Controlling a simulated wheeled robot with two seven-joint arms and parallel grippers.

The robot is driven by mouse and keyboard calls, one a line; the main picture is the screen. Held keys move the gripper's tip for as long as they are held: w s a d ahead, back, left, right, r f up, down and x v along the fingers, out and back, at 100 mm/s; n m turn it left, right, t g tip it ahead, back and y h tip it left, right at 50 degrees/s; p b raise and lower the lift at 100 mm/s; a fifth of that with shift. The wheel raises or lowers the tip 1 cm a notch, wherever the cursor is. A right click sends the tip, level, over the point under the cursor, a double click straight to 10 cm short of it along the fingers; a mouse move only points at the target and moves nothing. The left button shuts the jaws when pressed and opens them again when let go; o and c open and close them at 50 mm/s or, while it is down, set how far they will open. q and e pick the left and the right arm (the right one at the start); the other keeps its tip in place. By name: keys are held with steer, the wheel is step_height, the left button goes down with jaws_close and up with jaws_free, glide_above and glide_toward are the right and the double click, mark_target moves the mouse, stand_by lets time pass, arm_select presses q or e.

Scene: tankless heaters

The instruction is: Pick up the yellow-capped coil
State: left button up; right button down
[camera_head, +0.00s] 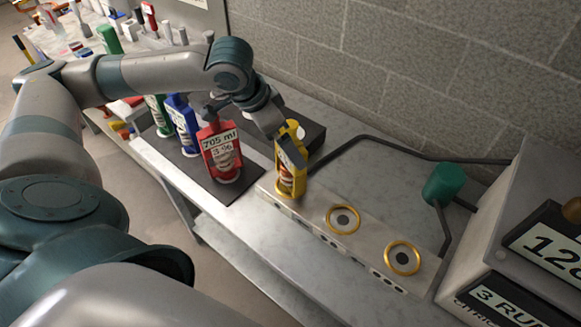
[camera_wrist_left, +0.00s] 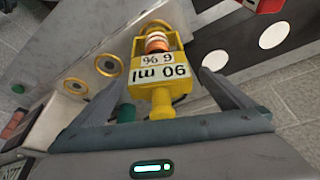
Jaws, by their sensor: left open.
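The yellow-capped coil (camera_head: 291,178) stands upright at the left end of a pale block with gold-ringed sockets (camera_head: 312,226). In the left wrist view the coil (camera_wrist_left: 158,72) shows a yellow frame, copper rings and an upside-down label reading "90 ml 6 %". My left gripper (camera_head: 288,145) comes down from above at the coil's upper part. Its open fingers stand on either side of the coil in the wrist view (camera_wrist_left: 163,78), with gaps visible. The coil's lower end is partly hidden. My right gripper is not in view.
A red coil (camera_head: 220,152) labelled "705 ml 3 %", a blue coil (camera_head: 182,124) and a green coil (camera_head: 157,114) stand on a dark mat at left. Two gold-ringed sockets (camera_head: 343,219) (camera_head: 402,258) are empty. A grey machine (camera_head: 505,235) stands right; a brick wall rises behind.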

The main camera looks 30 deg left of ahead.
arm_select(q)
steer(key=shift+w+d+f, duration=0.1)
steer(key=shift+w+f, duration=0.05)
steer(key=shift+f, duration=0.2)
steer(key=p+x, duration=0.1)
steer(key=x, duration=0.2)
steer(key=shift+d+p, duration=0.1)
steer(key=shift+p, duration=0.25)
steer(key=shift+w+f, duration=0.25)
steer(key=shift+f, duration=0.4)
steer(key=shift+r, duration=0.1)
steer(key=c, duration=2.1)
steer(key=shift+r, duration=0.1)
